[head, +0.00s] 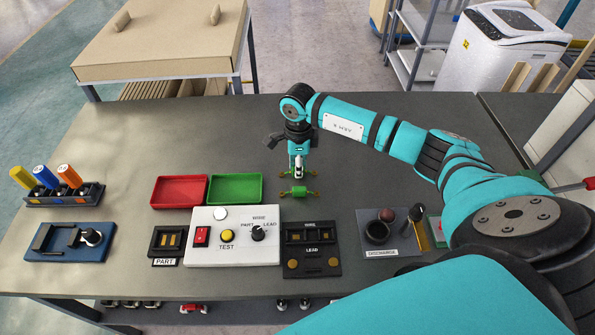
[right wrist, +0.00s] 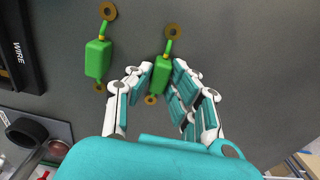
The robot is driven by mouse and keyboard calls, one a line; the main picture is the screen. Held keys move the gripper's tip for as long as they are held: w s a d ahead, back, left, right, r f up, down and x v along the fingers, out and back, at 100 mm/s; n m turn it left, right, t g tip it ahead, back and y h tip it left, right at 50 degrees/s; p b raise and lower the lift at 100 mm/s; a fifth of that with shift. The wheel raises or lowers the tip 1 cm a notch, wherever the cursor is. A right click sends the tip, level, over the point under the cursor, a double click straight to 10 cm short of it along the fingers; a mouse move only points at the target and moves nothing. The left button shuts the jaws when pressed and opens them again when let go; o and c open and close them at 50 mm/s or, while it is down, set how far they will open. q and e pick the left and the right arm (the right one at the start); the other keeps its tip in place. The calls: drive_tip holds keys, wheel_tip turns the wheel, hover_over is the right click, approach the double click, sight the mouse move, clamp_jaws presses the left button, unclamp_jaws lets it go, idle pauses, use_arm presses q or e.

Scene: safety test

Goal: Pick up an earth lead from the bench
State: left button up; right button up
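Two green earth leads with brass ring ends are in view. The nearer earth lead (head: 298,192) lies on the grey bench and shows at the left of the right wrist view (right wrist: 98,60), clear of my fingers. My right gripper (head: 298,172) points down just behind it. In the right wrist view, my right gripper (right wrist: 163,75) has its fingers drawn in on both sides of the second earth lead (right wrist: 160,74) and looks shut on it. That lead is at or close to the bench; its middle is partly hidden by the fingers. My left gripper is not in view.
A red tray (head: 179,192) and a green tray (head: 236,188) stand left of the gripper. In front are a white test box (head: 210,254), a black WIRE/LEAD fixture (head: 312,255) and a DISCHARGE panel (head: 395,245). The bench behind the trays is clear.

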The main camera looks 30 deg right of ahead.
clamp_jaws()
drive_tip(key=shift+r+p, duration=1.95)
drive_tip(key=shift+r, duration=1.3)
